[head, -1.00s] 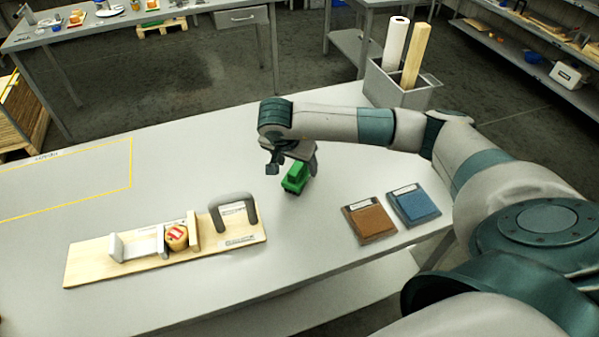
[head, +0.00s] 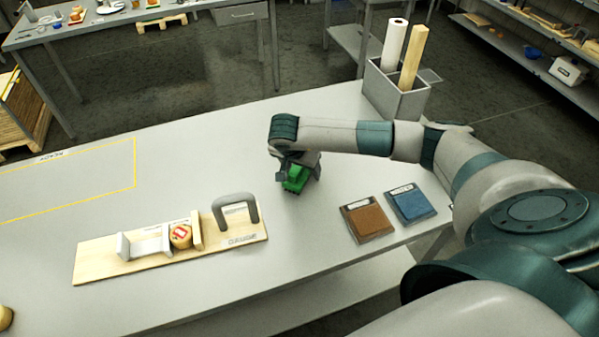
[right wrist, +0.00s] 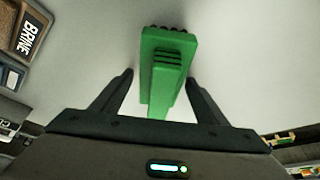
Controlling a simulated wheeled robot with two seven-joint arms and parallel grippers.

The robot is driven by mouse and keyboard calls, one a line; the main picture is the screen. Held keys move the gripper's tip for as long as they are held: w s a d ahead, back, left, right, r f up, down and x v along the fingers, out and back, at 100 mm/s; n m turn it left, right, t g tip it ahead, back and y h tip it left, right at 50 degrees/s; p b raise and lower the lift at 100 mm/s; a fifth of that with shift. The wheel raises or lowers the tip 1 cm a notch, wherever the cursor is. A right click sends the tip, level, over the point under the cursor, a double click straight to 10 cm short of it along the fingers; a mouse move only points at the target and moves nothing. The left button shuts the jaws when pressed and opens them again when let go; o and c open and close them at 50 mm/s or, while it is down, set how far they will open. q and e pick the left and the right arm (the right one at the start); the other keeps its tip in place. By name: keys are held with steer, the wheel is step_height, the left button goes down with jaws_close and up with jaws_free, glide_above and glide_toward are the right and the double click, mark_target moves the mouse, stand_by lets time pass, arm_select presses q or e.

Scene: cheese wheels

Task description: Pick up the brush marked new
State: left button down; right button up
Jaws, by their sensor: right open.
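A green block-shaped brush (head: 295,179) with a raised grip is on the grey table, right of the wooden board; no "new" mark can be read on it. My right gripper (head: 296,184) is over it, pointing down. In the right wrist view the brush (right wrist: 165,62) lies between the two dark fingers of my right gripper (right wrist: 160,85). The fingers are open, with a gap on each side of the brush. My left gripper is not in view.
A wooden board (head: 105,270) with a grey arch (head: 220,215) and a small red-labelled cheese (head: 181,237) lies to the left. Brown (head: 367,221) and blue (head: 411,204) pads lie to the right. A grey bin (head: 398,98) stands behind. The yellow-outlined area (head: 135,165) is empty.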

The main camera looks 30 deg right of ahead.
steer(key=c, duration=1.4)
steer(key=shift+o, duration=0.2)
steer(key=shift+r+b, duration=0.75)
steer(key=shift+r, duration=0.1)
step_height(320, 180, up, 2)
steer(key=shift+s+d+r+b, duration=0.1)
steer(key=shift+d+r+b, duration=0.05)
steer(key=shift+b, duration=0.65)
steer(key=s+d+r+b, duration=0.4)
steer(key=s+d+r, duration=0.2)
steer(key=s, duration=0.3)
steer(key=shift+s+r+b, duration=0.3)
steer(key=shift+r+b, duration=0.05)
steer(key=shift+r, duration=0.15)
